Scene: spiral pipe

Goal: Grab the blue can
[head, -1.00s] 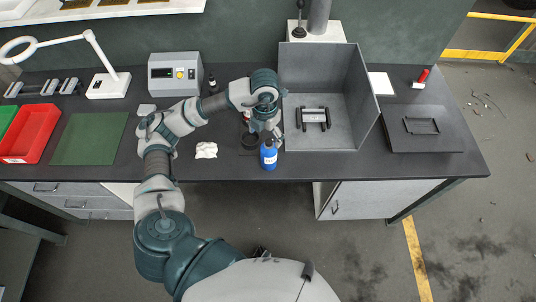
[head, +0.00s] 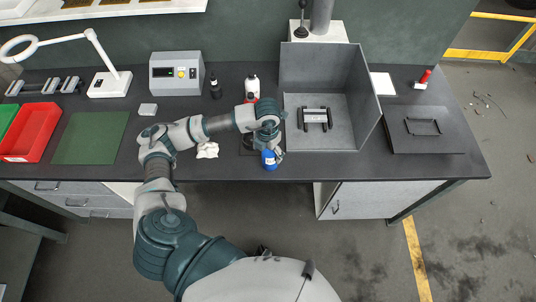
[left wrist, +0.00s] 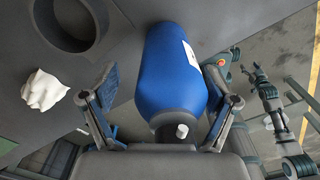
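The blue can (head: 269,159), a bottle-like container with a white label and dark neck, stands near the front edge of the black table. My left gripper (head: 269,145) is over it from above and hides its top. In the left wrist view the blue can (left wrist: 172,75) lies between the two fingers of my left gripper (left wrist: 160,85). The fingers are spread, one on each side, with a visible gap at the left finger. An arm, seemingly my right, shows at the right of the wrist view; its gripper (left wrist: 245,67) is too small to judge.
A white crumpled item (head: 207,150) lies left of the can. A dark ring-shaped holder (left wrist: 68,22) is close by. A grey open-fronted box (head: 345,135) stands just right of the gripper. A white bottle (head: 252,86) and a dark bottle (head: 215,88) stand behind the arm.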

